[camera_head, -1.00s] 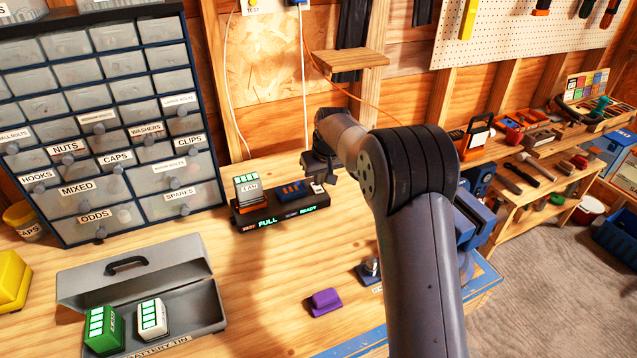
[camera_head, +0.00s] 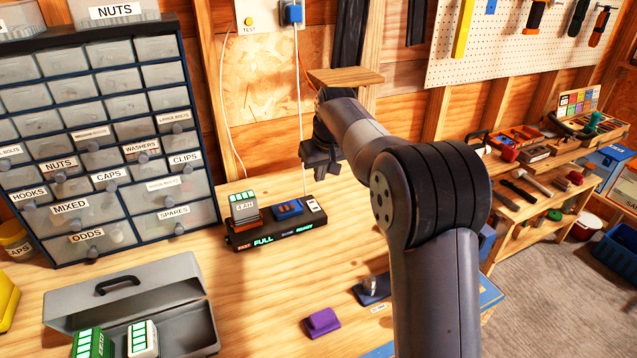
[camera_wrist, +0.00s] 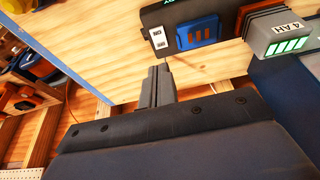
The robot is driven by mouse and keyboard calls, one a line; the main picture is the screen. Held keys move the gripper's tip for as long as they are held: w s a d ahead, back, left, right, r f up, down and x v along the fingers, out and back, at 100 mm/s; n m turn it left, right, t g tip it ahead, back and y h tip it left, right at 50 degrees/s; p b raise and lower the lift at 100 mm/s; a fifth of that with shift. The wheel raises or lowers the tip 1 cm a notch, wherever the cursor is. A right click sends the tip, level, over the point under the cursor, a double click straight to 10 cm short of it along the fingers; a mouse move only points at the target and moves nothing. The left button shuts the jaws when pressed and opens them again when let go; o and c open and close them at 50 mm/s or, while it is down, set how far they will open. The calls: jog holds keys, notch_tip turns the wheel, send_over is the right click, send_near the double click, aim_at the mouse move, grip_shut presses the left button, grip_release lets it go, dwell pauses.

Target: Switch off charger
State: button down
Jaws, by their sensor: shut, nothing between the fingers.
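The charger (camera_head: 262,241) is a black box on the workbench, with green FULL and READY text lit on its front. A battery labelled 4AH (camera_head: 243,207) sits in its left bay, and a blue part (camera_head: 288,209) is in the middle. The white switch (camera_head: 314,205) is at its right end; it also shows in the wrist view (camera_wrist: 158,38), with an ON marking. I cannot tell which way its rocker is tilted. My gripper (camera_head: 320,163) is shut and empty, above and behind the switch end. Its fingers (camera_wrist: 157,84) are apart from the switch in the wrist view.
A drawer cabinet (camera_head: 95,150) stands left of the charger. An open grey battery tin (camera_head: 125,282) holds two batteries in front. A purple block (camera_head: 322,321) lies at front centre. A small wooden shelf (camera_head: 345,77) sticks out above my gripper. Cables hang behind.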

aim_at(313, 202)
jog(key=shift+w+r+b, duration=0.25)
jog(key=shift+r, duration=0.5)
jog(key=shift+w+r+b, duration=0.2)
jog(key=shift+w+r, duration=0.05)
jog(key=shift+r, duration=0.5)
jog(key=p+x, duration=0.2)
jog(key=x, duration=1.1)
jog(key=shift+s+f, duration=0.15)
jog(key=shift+f, duration=0.45)
